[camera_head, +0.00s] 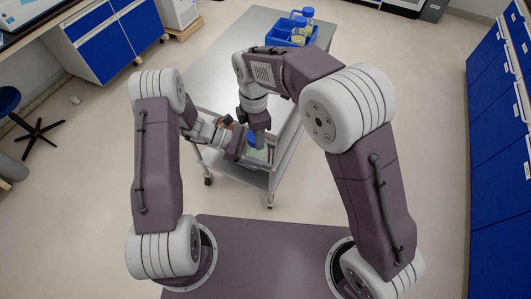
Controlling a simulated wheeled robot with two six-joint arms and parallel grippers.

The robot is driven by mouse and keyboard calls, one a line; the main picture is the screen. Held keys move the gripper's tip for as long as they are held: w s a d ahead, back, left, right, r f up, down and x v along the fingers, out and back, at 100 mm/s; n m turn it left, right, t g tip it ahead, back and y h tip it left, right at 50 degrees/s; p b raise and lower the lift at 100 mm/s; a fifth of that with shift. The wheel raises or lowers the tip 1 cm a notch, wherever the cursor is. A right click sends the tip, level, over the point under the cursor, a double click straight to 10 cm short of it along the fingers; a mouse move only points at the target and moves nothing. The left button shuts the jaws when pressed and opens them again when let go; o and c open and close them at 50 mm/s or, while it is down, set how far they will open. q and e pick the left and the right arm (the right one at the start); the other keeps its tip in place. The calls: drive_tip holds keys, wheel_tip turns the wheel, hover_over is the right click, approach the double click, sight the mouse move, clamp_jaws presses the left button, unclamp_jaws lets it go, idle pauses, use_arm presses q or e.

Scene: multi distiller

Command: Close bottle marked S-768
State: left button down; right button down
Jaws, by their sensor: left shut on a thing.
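A clear bottle (257,155) with a blue cap (252,138) at its top is near the front end of the metal cart. My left gripper (248,153) reaches in from the left and is shut on the bottle. My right gripper (262,140) points down from above, right at the blue cap. Its fingers are too small and overlapped to tell whether they are shut on the cap. The cap's seating on the bottle is partly hidden by the grippers. No marking on the bottle is legible.
A metal cart (203,83) stands in front of me. A blue rack (283,35) with several blue-capped bottles of yellowish content, including one bottle (299,31), is at its far end. Blue cabinets (497,140) line the right side. The cart's left part is clear.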

drive_tip(key=m, duration=0.6)
drive_tip(key=shift+m, duration=0.3)
drive_tip(key=m, duration=0.3)
drive_tip(key=shift+m, duration=0.3)
drive_tip(key=m, duration=1.3)
drive_tip(key=shift+a, duration=0.1)
drive_tip(key=m, duration=0.6)
drive_tip(key=shift+m, duration=0.3)
drive_tip(key=c, duration=0.7)
unclamp_jaws()
drive_tip(key=shift+r, duration=2.2)
